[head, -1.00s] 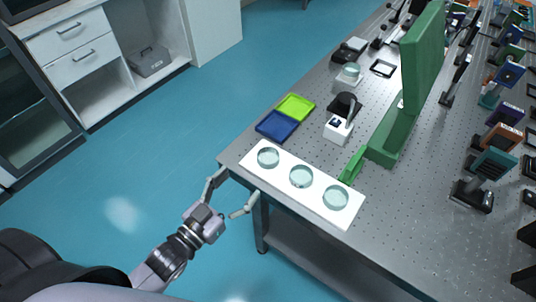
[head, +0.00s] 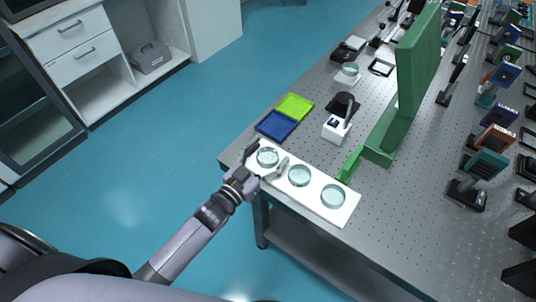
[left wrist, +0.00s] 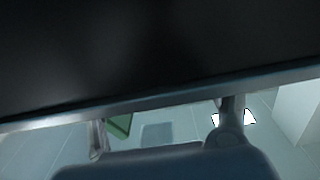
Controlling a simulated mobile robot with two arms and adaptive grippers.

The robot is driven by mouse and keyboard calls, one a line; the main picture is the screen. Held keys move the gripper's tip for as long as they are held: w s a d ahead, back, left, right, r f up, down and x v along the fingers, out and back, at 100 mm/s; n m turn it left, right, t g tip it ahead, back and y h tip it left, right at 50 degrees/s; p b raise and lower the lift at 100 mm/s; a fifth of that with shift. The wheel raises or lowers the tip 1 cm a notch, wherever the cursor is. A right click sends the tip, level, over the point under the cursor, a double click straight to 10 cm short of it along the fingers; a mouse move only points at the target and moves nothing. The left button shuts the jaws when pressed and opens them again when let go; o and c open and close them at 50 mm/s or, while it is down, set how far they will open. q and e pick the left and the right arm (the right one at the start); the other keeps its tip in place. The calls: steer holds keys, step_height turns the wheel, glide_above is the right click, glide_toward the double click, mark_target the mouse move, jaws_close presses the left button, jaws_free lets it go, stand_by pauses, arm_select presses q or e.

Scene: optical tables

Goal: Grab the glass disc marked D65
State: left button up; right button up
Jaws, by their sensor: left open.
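Three clear glass discs lie in a row on a white strip (head: 316,187) near the table's front left corner: a left disc (head: 267,157), a middle disc (head: 299,175) and a right disc (head: 333,196). No marking can be read on any of them, so I cannot tell which is D65. My left gripper (head: 265,159) is open at the left disc, with one finger on each side of it. I cannot tell whether the fingers touch it. The left wrist view shows mostly a dark surface and parts of the gripper, and no disc. My right gripper is not in view.
A blue tray (head: 276,125) and a lime tray (head: 294,107) lie behind the strip. A white device (head: 337,128) and a tall green stand (head: 398,110) are farther right. Many optical mounts fill the table's right side.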

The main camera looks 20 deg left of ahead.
arm_select(q)
steer(key=shift+s, duration=0.1)
steer(key=shift+c, duration=0.6)
steer(key=c, duration=1.3)
steer(key=shift+r, duration=0.1)
